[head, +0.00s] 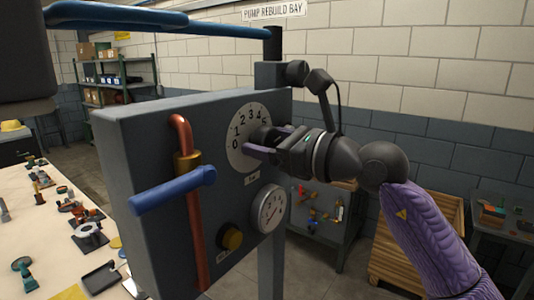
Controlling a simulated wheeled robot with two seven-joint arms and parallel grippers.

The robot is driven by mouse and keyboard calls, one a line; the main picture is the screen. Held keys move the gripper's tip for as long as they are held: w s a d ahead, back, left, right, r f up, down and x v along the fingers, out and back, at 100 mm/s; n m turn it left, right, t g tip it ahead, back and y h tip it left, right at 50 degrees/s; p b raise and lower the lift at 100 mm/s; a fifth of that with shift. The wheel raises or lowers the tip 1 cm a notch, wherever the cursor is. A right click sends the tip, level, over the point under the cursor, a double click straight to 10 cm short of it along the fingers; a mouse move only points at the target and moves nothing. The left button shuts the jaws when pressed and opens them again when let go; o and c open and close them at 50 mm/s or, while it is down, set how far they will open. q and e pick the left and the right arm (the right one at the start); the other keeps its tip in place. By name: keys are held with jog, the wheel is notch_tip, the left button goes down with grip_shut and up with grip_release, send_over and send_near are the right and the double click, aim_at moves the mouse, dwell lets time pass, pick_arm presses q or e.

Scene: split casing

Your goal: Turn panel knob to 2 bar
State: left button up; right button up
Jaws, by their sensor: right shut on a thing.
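The grey panel (150,147) stands upright in the middle of the head view. Its white round dial (240,113) carries black numbers rising from 0 at the left over the top. My right gripper (262,144) reaches in from the right and is shut on the knob at the dial's centre. The gripper hides most of the knob, and I cannot tell which number it points to. A pressure gauge (268,208) sits below the dial; its reading is too small to tell. My left gripper is not in view.
A workbench (50,245) with several parts is at left.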

jog(key=n+b, duration=0.4)
jog(key=shift+f+n, duration=0.15)
jog(key=shift+n, duration=0.15)
jog(key=n+b, duration=0.2)
jog(key=n, duration=0.2)
jog(key=shift+n, duration=0.3)
jog(key=n+b, duration=0.1)
jog(key=n, duration=0.4)
jog(key=shift+b, duration=0.3)
jog(key=n, duration=0.3)
jog(key=shift+n, duration=1.9)
jog(key=o, duration=1.2)
